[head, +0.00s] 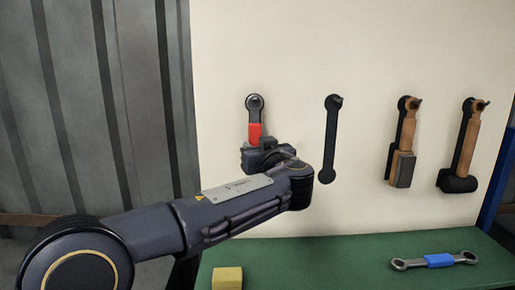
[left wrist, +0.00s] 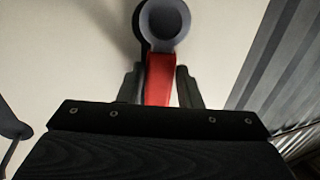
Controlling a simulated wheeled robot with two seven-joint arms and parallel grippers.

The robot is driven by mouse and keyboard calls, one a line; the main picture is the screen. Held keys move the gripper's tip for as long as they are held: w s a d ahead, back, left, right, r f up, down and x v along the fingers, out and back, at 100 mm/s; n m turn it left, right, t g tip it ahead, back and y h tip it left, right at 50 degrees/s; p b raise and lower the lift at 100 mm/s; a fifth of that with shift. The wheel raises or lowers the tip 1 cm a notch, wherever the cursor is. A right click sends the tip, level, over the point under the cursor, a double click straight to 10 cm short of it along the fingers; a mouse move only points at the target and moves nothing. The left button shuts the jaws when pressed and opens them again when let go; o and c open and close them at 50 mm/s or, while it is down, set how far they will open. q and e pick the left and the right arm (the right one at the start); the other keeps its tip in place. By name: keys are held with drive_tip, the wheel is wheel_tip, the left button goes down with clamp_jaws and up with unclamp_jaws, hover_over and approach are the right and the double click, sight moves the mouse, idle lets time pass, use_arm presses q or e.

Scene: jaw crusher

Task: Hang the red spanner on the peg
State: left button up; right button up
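The red spanner (head: 255,133) is upright against the pale board, its grey ring end at the top over the leftmost peg (head: 255,102). I cannot tell for sure whether the ring is around the peg. My left gripper (head: 262,146) is at its red handle, coming from below and in front, and hides its lower part. In the left wrist view the red handle (left wrist: 159,78) lies between the two fingers of my left gripper (left wrist: 159,88), which look closed against its sides. The ring end (left wrist: 165,22) is beyond the fingertips. My right gripper is not in view.
To the right on the board are a dark spanner-shaped outline with a peg (head: 331,140) and two hung hammers (head: 402,145) (head: 466,145). A blue spanner (head: 438,261) and a yellow block (head: 227,278) lie on the green bench top (head: 340,262). The bench between them is clear.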

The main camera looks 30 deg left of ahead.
use_arm(q)
drive_tip(key=o, duration=0.4)
drive_tip(key=b+v, duration=0.3)
drive_tip(key=v, duration=0.5)
drive_tip(key=s+a+f+m+g+h+p, duration=0.1)
drive_tip(key=s+a+f+m+g+h, duration=0.15)
drive_tip(key=s+f, duration=0.45)
drive_tip(key=s+a+f+m+g+h+p, duration=0.1)
drive_tip(key=s+a+f+m+g+h, duration=0.2)
drive_tip(key=f, duration=0.7)
drive_tip(key=s+d+f+h, duration=0.3)
drive_tip(key=s+d+f, duration=0.1)
drive_tip(key=s, duration=0.1)
drive_tip(key=s+d+f+m+h+p, duration=0.1)
drive_tip(key=s+d+f+h, duration=0.3)
drive_tip(key=s, duration=0.2)
drive_tip(key=s+d+f+m+g+h, duration=0.1)
drive_tip(key=s+d+f+h, duration=0.3)
drive_tip(key=s, duration=0.1)
drive_tip(key=shift+s+d+f+h, duration=0.2)
drive_tip(key=shift+s+f+h, duration=0.05)
drive_tip(key=shift+s, duration=0.1)
